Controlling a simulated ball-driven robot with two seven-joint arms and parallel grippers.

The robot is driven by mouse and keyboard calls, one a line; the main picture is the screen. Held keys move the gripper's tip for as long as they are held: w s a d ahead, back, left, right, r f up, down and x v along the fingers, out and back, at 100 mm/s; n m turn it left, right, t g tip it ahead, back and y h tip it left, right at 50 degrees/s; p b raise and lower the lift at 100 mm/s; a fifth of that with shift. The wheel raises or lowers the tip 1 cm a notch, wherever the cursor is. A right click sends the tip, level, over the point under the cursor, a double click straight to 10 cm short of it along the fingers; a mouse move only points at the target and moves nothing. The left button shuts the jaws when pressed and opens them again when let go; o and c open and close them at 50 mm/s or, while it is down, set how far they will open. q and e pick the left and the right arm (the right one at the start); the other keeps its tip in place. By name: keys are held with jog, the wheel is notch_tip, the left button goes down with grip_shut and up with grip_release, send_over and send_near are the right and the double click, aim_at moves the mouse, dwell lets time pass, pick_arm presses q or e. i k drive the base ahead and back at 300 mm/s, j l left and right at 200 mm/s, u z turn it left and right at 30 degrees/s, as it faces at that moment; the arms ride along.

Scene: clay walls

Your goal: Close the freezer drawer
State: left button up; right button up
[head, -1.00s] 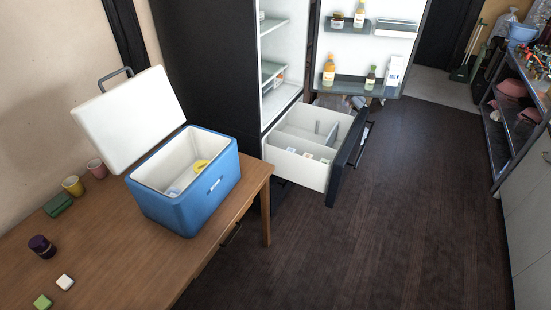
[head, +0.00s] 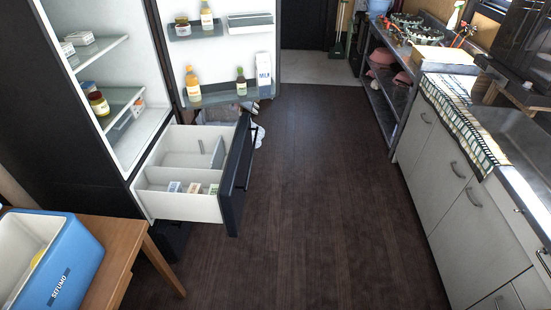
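The freezer drawer (head: 180,205) is pulled out at the bottom of the dark fridge (head: 60,150). Its inside is white with a divider, and several small boxes (head: 193,188) stand in its front section. Its dark front panel (head: 237,180) faces right and has a dark bar handle (head: 252,157). The fridge compartment above is open, and its door (head: 228,55) stands swung out behind the drawer, with bottles and a milk carton on its shelves. Neither of my grippers shows in the head view.
A wooden table (head: 118,262) with a blue cooler (head: 65,277) stands at the lower left, close to the drawer. Dark wooden floor (head: 320,210) is clear right of the drawer. A counter with white cabinets (head: 450,190) and a metal shelf rack (head: 385,85) line the right.

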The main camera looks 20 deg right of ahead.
aim_at(184, 154)
jog(key=i+l+z, duration=0.2)
jog(key=i+l+u, duration=0.1)
jog(key=u, duration=0.25)
jog(key=i+l+u, duration=0.15)
jog(key=l+u, duration=0.15)
jog(key=l, duration=0.2)
jog(key=i+l+u, duration=0.1)
jog(key=l+u, duration=0.15)
jog(key=l, duration=0.3)
jog(key=l+u, duration=0.3)
jog(key=l, duration=0.25)
